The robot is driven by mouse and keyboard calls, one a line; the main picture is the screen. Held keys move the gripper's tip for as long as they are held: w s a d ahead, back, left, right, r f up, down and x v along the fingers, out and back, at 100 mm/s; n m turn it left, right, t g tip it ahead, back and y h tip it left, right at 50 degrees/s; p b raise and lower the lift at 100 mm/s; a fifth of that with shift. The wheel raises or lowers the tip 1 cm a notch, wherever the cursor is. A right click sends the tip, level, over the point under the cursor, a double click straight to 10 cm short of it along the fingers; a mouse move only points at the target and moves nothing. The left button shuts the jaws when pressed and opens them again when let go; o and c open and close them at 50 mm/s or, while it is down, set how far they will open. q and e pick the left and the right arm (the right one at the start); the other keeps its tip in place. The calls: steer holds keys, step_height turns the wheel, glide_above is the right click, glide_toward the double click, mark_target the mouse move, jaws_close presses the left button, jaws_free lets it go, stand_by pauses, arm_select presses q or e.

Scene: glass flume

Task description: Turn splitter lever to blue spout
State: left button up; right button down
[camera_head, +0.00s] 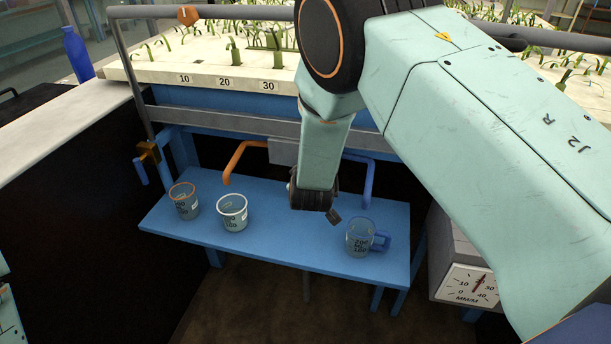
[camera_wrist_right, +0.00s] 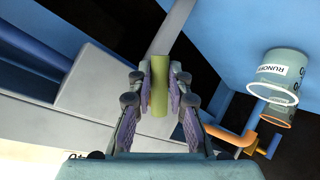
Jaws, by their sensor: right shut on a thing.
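The splitter's grey box (camera_head: 283,152) is under the flume's edge, with the orange spout (camera_head: 236,158) on its left and the blue spout (camera_head: 367,183) on its right. My right gripper (camera_head: 331,212) is in front of the box, and my arm hides the lever in the head view. In the right wrist view my right gripper (camera_wrist_right: 161,80) is shut on the lever's olive-green handle (camera_wrist_right: 160,97). The grey box shows at left (camera_wrist_right: 98,98), the orange spout at right (camera_wrist_right: 232,136). My left gripper is not in view.
A blue shelf (camera_head: 290,245) holds an orange-rimmed cup (camera_head: 184,205), a white-rimmed cup (camera_head: 232,214) and a clear jug with a blue handle (camera_head: 360,241). A dial gauge box (camera_head: 466,283) stands at right. A blue bottle (camera_head: 78,56) stands at upper left.

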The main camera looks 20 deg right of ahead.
stand_by(0.4)
steer(key=c, duration=1.3)
jaws_free()
steer(key=shift+o, duration=0.2)
steer(key=shift+r, duration=0.1)
step_height(320, 180, up, 10)
